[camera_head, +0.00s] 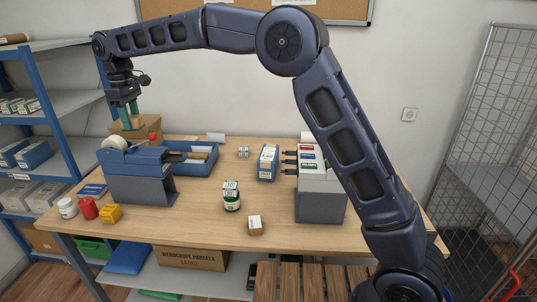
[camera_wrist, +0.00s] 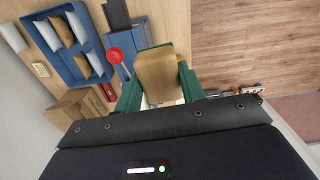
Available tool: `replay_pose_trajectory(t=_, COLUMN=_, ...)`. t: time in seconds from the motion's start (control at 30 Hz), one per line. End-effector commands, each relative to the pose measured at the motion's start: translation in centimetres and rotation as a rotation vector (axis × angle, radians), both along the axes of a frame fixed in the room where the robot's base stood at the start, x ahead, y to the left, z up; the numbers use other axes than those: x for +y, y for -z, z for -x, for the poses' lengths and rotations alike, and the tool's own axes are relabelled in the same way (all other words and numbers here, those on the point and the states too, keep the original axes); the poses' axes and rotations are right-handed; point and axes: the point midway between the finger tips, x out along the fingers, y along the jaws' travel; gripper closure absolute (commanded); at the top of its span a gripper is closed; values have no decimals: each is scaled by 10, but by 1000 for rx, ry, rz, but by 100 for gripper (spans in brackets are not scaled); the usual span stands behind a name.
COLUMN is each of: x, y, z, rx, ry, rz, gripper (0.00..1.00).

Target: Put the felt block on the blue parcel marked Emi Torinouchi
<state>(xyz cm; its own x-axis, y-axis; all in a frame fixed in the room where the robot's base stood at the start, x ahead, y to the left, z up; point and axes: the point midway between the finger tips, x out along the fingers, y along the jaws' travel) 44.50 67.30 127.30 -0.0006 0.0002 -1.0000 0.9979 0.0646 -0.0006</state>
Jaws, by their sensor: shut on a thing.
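My gripper (camera_head: 130,110) is above the back left of the table, pointing down. In the wrist view its green fingers (camera_wrist: 158,92) are shut on a tan-brown block, which I take as the felt block (camera_wrist: 156,72). A flat blue parcel (camera_head: 92,190) lies at the table's left. I cannot read a name on either one, so I cannot tell which is marked Emi Torinouchi.
A blue-grey dispenser (camera_head: 140,178) and a blue tray (camera_head: 192,160) with items stand near my gripper. The table's front middle is mostly clear.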

Motion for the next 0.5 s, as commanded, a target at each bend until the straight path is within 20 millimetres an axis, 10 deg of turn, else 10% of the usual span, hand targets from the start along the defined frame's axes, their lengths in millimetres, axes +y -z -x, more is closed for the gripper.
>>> replay_pose_trajectory(t=0.5, x=-113, y=-2, z=-148, rx=0, ry=28, rz=-1, gripper=84)
